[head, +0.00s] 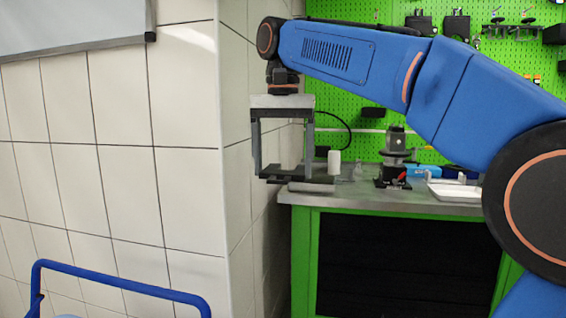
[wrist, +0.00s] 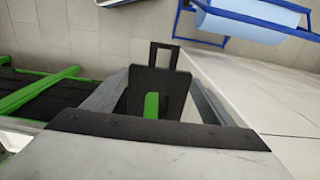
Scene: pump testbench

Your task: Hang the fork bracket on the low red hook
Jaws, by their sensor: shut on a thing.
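My gripper (head: 283,172) hangs pointing down at the left end of the workbench, beside the tiled wall corner. Its fingers are shut on the fork bracket (wrist: 176,88), a black plate with a slot and a rectangular loop at its far end. Green shows through the slot in the wrist view. In the head view the bracket (head: 297,171) is a thin dark strip at the fingertips, in front of the bench edge. I cannot make out the low red hook in either view.
The green workbench (head: 305,260) has a grey top with a white cylinder (head: 334,163), a dark pump-like device (head: 394,160) and a white tray (head: 455,192). A green pegboard (head: 345,60) with tools stands behind. A blue rail (head: 120,287) is at lower left.

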